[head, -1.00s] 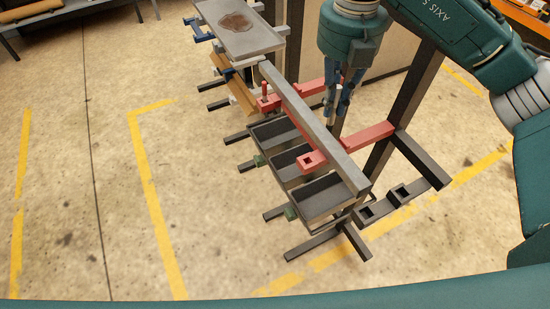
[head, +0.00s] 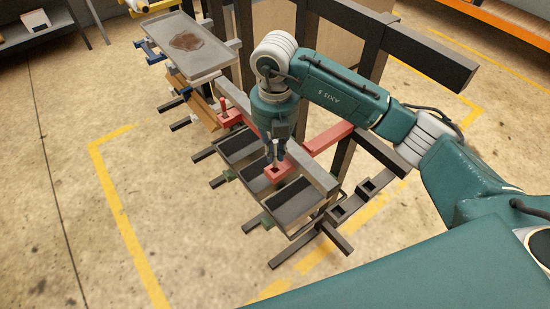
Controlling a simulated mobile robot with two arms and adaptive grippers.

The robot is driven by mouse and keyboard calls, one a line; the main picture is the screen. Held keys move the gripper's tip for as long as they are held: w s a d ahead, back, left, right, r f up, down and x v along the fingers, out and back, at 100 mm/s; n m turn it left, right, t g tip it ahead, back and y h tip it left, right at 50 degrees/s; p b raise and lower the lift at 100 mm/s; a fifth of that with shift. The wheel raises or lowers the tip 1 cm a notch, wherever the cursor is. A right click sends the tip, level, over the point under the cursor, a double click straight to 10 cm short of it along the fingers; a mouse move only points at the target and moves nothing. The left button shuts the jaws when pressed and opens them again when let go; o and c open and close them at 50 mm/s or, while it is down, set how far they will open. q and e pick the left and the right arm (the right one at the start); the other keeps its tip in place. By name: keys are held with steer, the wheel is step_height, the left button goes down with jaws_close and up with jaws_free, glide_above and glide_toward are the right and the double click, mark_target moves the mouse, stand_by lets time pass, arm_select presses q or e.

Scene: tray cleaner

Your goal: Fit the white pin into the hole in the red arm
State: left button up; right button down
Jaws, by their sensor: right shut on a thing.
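My right gripper (head: 276,150) points down over the near red arm and is shut on the white pin (head: 275,152). Only a small pale part of the pin shows between the fingers. The red arm (head: 327,139) sticks out from a dark post, and its square end with the dark hole (head: 276,170) lies just under the pin. I cannot tell whether the pin's tip is above the hole or in it. My left gripper is not in view.
A second red arm (head: 229,121) farther back carries an upright red pin (head: 224,104). Dark-lined trays (head: 290,203) hang close below the near arm. A grey tray (head: 177,66) with a brown stain stands at the upper left. The floor on the left is clear.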

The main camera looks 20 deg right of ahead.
mark_target(275, 166)
step_height(275, 166, down, 4)
steer(key=shift+r+p, duration=0.15)
steer(key=shift+p, duration=0.35)
steer(key=shift+f, duration=0.25)
steer(key=shift+f, duration=0.2)
steer(key=c, duration=1.8)
jaws_free()
